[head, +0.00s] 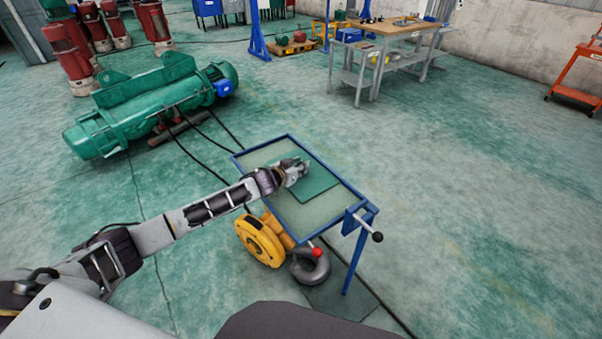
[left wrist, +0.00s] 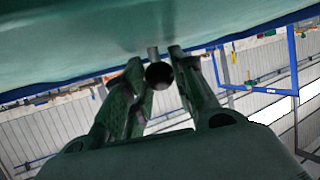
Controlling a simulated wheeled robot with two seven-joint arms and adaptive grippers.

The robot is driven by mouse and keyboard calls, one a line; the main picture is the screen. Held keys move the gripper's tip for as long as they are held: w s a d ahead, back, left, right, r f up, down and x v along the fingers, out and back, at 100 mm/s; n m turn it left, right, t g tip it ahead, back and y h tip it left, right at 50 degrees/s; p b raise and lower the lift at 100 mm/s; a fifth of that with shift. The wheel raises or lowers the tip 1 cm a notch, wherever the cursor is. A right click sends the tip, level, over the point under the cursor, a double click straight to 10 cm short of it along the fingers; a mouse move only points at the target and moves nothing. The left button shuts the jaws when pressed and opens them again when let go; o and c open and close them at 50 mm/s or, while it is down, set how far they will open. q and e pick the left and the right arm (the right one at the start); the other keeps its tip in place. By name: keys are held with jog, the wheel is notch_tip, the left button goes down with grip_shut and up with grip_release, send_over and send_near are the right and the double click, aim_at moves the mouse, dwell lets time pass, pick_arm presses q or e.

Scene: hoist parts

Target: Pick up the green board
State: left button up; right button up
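The green board (head: 318,183) lies on the tray of a blue-framed cart (head: 262,183). My left gripper (head: 297,168) is over the board's far left part and hides some of it. In the left wrist view, my left gripper (left wrist: 155,58) has its fingers apart, one on each side of a short grey post with a dark round end (left wrist: 159,75). The post stands out from a green surface across the top of that view. I cannot tell whether the fingers touch the post. My right gripper is not in view.
A yellow wheel-like part (head: 262,240) and a grey hook (head: 309,267) are beside the cart. A green hoist (head: 150,105) lies behind at left, with black cables on the floor. A workbench (head: 385,50) stands farther back.

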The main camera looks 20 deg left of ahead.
pick_arm(q)
grip_shut()
jog(key=shift+r, duration=0.1)
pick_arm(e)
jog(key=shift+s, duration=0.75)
pick_arm(q)
jog(key=shift+r, duration=0.55)
notch_tip(320, 180, up, 3)
jog(key=shift+r, duration=0.1)
notch_tip(320, 180, up, 4)
jog(key=shift+r, duration=0.25)
jog(key=shift+r+p, duration=0.3)
jog(key=shift+r, duration=0.25)
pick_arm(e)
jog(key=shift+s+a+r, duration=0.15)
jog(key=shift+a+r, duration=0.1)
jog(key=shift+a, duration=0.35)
